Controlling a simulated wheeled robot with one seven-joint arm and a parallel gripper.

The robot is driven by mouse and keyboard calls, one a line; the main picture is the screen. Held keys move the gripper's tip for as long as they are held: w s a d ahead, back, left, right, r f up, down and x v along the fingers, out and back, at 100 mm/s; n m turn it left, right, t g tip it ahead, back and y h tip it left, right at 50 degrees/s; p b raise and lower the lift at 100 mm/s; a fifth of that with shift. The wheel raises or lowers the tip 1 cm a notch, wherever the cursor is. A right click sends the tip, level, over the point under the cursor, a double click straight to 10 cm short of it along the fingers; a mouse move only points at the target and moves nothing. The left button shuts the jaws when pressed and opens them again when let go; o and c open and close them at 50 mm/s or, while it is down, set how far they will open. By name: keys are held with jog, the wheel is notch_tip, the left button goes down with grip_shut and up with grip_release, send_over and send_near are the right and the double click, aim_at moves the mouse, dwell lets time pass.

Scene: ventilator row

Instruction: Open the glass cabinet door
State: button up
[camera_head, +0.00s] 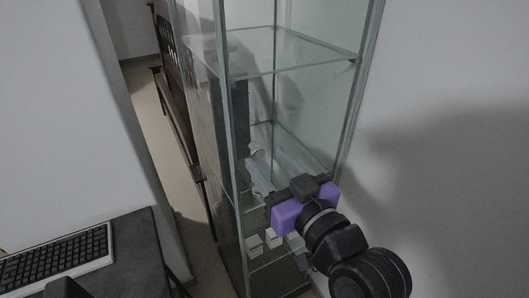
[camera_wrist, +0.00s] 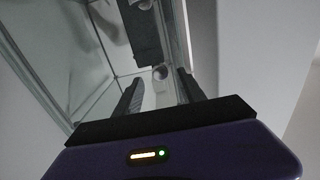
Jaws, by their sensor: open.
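The tall glass cabinet (camera_head: 229,110) stands in the middle of the head view, with glass shelves and thin grey-green edges. Its glass also fills the upper left of the wrist view (camera_wrist: 60,70). I cannot clearly tell whether its door is shut or ajar, and no handle is clear. My gripper (camera_head: 262,188), with a purple body, is at the lower part of the cabinet front. In the wrist view its two dark fingers (camera_wrist: 159,84) are apart with nothing clearly between them. A vertical cabinet edge (camera_wrist: 184,40) runs just beyond the right finger. Contact cannot be told.
Small white boxes (camera_head: 254,245) sit low in the cabinet. A dark desk (camera_head: 140,255) with a keyboard (camera_head: 60,262) is at the lower left. A dark slatted piece of furniture (camera_head: 176,100) stands behind the cabinet's left side. A plain wall (camera_head: 450,90) is close on the right.

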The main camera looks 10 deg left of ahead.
jog(key=shift+x, duration=1.5)
jog(key=shift+c, duration=0.5)
jog(key=shift+s, duration=0.1)
grip_shut()
